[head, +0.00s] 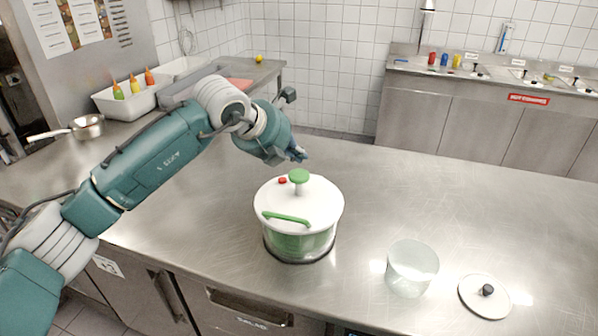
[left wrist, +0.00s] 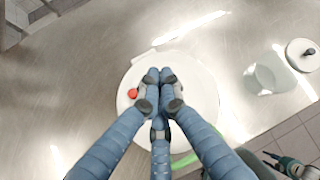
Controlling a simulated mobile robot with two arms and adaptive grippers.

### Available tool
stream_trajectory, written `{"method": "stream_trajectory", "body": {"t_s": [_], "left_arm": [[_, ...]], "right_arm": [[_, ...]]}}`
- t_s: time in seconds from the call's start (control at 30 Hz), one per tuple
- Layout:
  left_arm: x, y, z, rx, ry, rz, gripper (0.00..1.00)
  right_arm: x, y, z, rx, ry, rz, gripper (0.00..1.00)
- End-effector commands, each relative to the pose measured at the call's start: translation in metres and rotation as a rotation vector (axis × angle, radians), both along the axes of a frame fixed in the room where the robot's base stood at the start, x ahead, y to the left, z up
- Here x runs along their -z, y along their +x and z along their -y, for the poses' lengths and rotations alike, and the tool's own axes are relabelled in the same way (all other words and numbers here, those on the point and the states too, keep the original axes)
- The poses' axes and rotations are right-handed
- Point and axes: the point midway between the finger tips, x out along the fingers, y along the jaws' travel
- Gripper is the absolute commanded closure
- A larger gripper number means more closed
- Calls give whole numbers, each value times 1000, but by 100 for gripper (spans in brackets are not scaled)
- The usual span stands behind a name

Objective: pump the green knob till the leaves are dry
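The salad spinner (head: 297,212) stands upright on the steel counter, with a white lid, a clear bowl showing green inside, and a dark base ring. Its green knob (head: 299,176) stands up from the middle of the lid. A red button (head: 282,181) and a green handle (head: 286,218) are also on the lid. How dry the leaves are cannot be told.
A clear empty container (head: 412,268) and a white lid with a black knob (head: 486,296) stand to the right. A white bin (head: 130,103) with squeeze bottles and a saucepan (head: 86,127) are at the left. The counter behind the spinner's right is clear.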

Motion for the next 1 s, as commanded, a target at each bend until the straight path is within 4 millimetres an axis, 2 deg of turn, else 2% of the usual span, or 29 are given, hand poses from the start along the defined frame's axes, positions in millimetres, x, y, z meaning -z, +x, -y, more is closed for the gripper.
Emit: {"method": "stream_trajectory", "body": {"t_s": [0.1, 0.3, 0.87, 1.0], "left_arm": [[-15, 0, 0, 0, -1, 1, 100], [-32, 0, 0, 0, -1, -1, 100], [-32, 0, 0, 1, 0, -1, 100], [-32, 0, 0, 1, 0, -1, 100]], "right_arm": [[-7, 0, 0, 0, 0, 0, 60], [-12, 0, 0, 0, 0, 0, 60], [-12, 0, 0, 0, 0, 0, 60], [-12, 0, 0, 0, 0, 0, 86]]}}
